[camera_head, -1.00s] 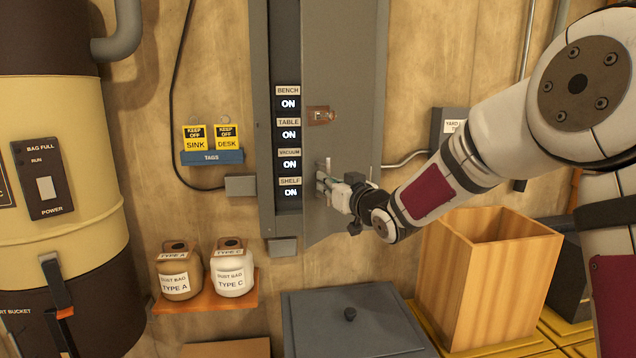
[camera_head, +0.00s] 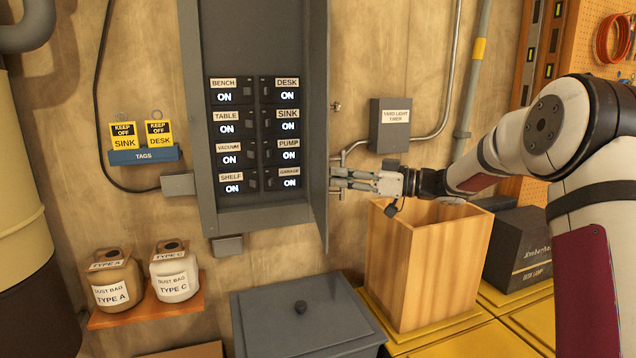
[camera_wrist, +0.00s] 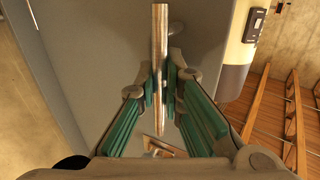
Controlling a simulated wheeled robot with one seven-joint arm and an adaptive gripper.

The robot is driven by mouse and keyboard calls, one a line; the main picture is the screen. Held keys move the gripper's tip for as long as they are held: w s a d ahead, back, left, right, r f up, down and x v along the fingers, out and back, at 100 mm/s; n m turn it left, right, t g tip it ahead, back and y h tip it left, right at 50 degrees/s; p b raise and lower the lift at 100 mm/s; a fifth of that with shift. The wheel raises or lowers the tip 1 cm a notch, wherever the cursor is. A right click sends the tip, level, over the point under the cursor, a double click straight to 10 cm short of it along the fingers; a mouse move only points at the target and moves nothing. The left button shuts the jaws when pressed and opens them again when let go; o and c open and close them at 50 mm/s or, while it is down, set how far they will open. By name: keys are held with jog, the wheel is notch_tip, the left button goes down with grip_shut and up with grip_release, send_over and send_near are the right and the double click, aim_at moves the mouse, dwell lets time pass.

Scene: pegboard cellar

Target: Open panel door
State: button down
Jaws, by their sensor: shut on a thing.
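The grey panel door (camera_head: 319,120) stands swung wide open on the right side of the grey electrical panel (camera_head: 198,130), nearly edge-on in the head view. Its flat face (camera_wrist: 100,60) fills much of the wrist view. My gripper (camera_head: 345,180) is at the door's outer face, low down. In the wrist view my gripper (camera_wrist: 163,85) has its two fingers closed around the metal bar handle (camera_wrist: 160,40). Inside the panel, two columns of breaker switches (camera_head: 232,124) show, all reading ON.
A yard light timer box (camera_head: 389,125) with conduit is on the wall right of the door. An open wooden bin (camera_head: 420,265) stands below my gripper. A grey lidded box (camera_head: 300,325) is below the panel. Dust bag jars (camera_head: 118,280) sit on a shelf at left.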

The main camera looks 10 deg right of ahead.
jog(key=shift+n+g+y, duration=0.4)
jog(key=shift+n+g, duration=0.1)
jog(key=shift+g, duration=0.2)
jog(key=shift+w+d+b, duration=0.2)
jog(key=shift+d+b, duration=0.2)
jog(key=shift+d, duration=0.55)
jog(key=shift+w+d+b, duration=0.25)
jog(key=shift+d+b, duration=0.1)
jog(key=shift+d, duration=0.65)
jog(key=shift+w+d+b, duration=0.2)
jog(key=shift+d+b, duration=0.2)
jog(key=shift+d, duration=0.55)
jog(key=shift+r, duration=0.1)
jog(key=c, duration=1.7)
grip_release()
jog(key=v, duration=1.2)
jog(key=shift+w+r, duration=0.1)
